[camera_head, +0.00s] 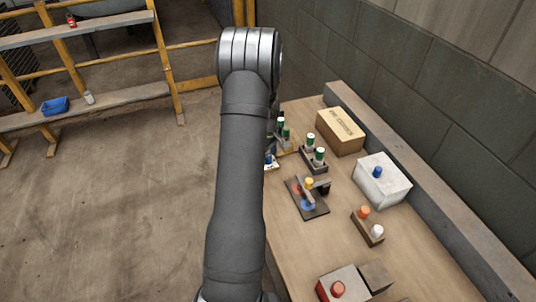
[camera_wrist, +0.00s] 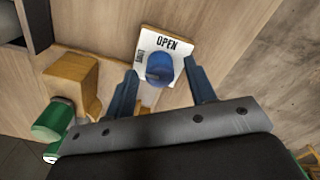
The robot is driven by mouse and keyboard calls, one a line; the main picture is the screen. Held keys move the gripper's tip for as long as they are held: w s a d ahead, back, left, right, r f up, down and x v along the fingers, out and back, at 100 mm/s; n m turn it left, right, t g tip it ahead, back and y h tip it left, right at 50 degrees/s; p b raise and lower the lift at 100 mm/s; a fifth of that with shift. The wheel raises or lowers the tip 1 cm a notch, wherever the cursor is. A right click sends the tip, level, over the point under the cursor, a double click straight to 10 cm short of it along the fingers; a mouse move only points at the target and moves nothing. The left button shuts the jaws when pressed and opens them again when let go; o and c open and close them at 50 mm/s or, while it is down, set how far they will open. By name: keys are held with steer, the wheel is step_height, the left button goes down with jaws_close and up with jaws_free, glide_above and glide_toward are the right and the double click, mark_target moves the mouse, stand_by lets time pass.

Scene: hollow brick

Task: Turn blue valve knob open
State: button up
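The blue valve knob (camera_wrist: 160,68) sits on a white plate (camera_wrist: 178,46) lettered OPEN on the wooden table, with smaller lettering at the plate's left. My gripper (camera_wrist: 160,76) is open, with one blue finger to the left of the knob and one to the right. Gaps show between both fingers and the knob in the wrist view, so it is not gripped. I cannot tell the height of the fingertips above the plate. In the head view a bit of the white plate (camera_head: 271,166) shows beside my arm, which hides my gripper.
A wooden block with green-capped parts (camera_wrist: 70,80) stands left of the gripper in the wrist view. On the table are a cardboard box (camera_head: 341,131), a white box with a blue button (camera_head: 384,185), a dark board with coloured knobs (camera_head: 316,208) and a red-knobbed box (camera_head: 345,285).

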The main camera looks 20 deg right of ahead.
steer(key=c, duration=0.9)
steer(key=shift+m, duration=0.3)
steer(key=m, duration=0.3)
steer(key=shift+m, duration=0.3)
steer(key=m, duration=1.3)
steer(key=shift+m, duration=0.3)
